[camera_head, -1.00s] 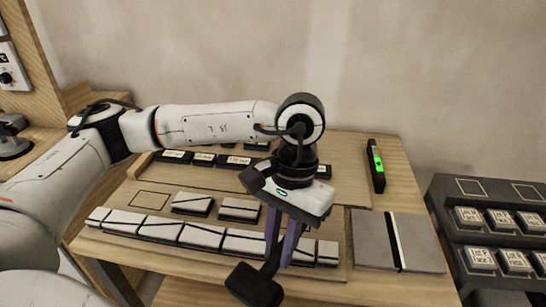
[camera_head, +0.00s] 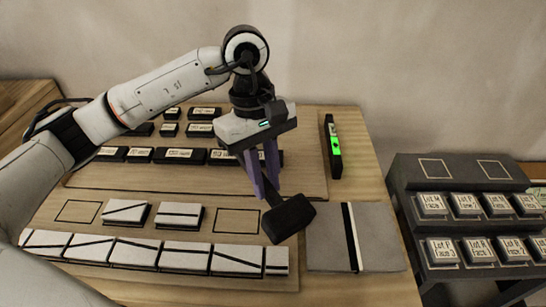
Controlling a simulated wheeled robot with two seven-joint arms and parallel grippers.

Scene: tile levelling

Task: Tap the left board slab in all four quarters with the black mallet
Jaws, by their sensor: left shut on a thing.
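My left gripper (camera_head: 262,172) comes in from the left and is shut on the handle of the black mallet (camera_head: 287,217). The mallet's head hangs in the air at the lower centre, just left of the slabs. In this view it overlaps the left slab's upper left corner; I see no clear contact. The left board slab (camera_head: 325,238) is a flat grey plate on the table at the lower right. A black and a white strip separate it from a similar right slab (camera_head: 382,237). My right gripper is not in view.
Left of the slabs, a wooden board (camera_head: 75,186) carries white-topped tiles (camera_head: 133,250) and black labelled blocks (camera_head: 200,130). A black device with a green display (camera_head: 334,146) lies behind the slabs. A dark rack (camera_head: 465,188) of labelled blocks stands at right.

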